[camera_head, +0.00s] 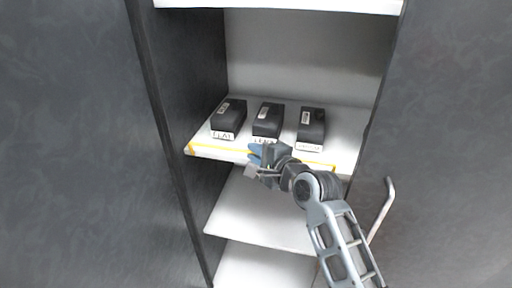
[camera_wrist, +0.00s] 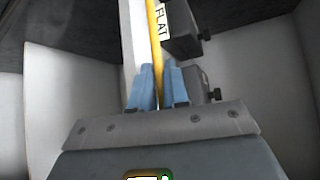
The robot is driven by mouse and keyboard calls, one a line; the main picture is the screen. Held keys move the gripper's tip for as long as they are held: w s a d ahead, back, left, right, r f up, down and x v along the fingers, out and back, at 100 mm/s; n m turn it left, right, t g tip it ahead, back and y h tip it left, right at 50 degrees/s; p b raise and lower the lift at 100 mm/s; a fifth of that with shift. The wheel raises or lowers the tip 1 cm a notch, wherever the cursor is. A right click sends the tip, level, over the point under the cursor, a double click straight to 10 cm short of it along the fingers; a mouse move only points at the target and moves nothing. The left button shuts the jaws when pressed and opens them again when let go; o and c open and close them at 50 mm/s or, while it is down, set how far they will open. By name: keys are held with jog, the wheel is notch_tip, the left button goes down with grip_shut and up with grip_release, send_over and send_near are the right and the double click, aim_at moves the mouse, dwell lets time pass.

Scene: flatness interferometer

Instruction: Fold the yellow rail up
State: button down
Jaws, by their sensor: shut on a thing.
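The yellow rail (camera_head: 215,148) runs along the front edge of a white shelf, below the boxes' labels. My gripper (camera_head: 256,156) is at the shelf's front edge, around the middle of the rail, and hides part of it. In the wrist view the yellow rail (camera_wrist: 157,60) passes between the two blue fingertips of my gripper (camera_wrist: 159,84), which is shut on it. Three dark boxes stand on the shelf behind the rail: a left one labelled FLAT (camera_head: 229,118), a middle one (camera_head: 268,120) and a right one (camera_head: 311,128). The middle box's label is partly hidden by my gripper.
The white shelf (camera_head: 346,135) sits inside an open cabinet with dark side walls (camera_head: 185,60). A lower white shelf (camera_head: 240,215) lies beneath it. A pale curved handle (camera_head: 386,205) stands out to the right of my arm.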

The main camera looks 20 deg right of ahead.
jog(key=shift+w+d+m+g+p, duration=0.25)
jog(key=shift+m+g+p, duration=0.3)
jog(key=shift+p, duration=1.1)
jog(key=shift+w+d+m+g+p, duration=0.15)
jog(key=shift+w+m+g+p, duration=0.35)
jog(key=shift+p, duration=1.1)
jog(key=shift+s, duration=0.2)
jog(key=c, duration=1.3)
grip_release()
jog(key=shift+o, duration=0.2)
jog(key=shift+r, duration=0.1)
jog(key=v, duration=0.7)
jog(key=shift+s+d+r+b, duration=0.2)
jog(key=shift+s+b, duration=0.1)
jog(key=shift+b, duration=0.05)
